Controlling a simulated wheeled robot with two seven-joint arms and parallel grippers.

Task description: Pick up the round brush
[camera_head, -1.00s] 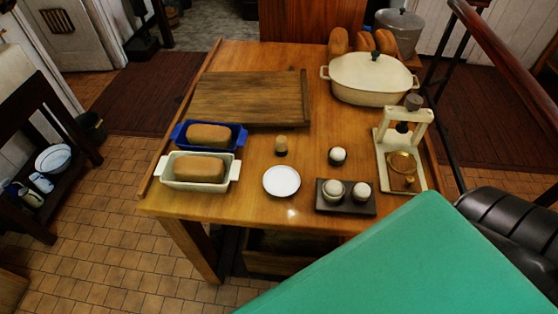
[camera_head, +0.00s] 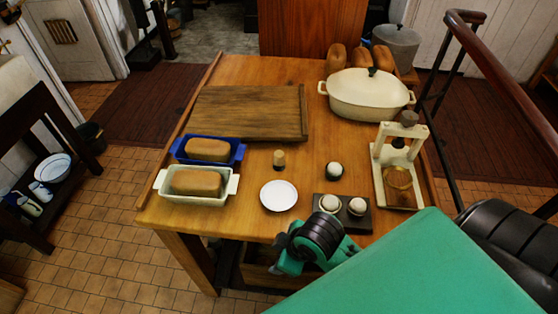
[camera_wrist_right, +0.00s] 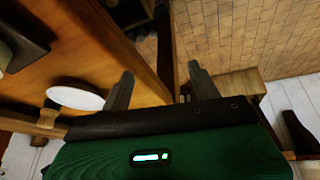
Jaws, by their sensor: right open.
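My left gripper is out of view.
A dark tray (camera_head: 362,221) with two pale-topped pieces, a dark-bodied round piece (camera_head: 334,171) and a cream press (camera_head: 412,165) stand right of the plate. Two loaf tins (camera_head: 183,199) stand left. A board (camera_head: 248,113) and cream pot (camera_head: 366,100) lie behind.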

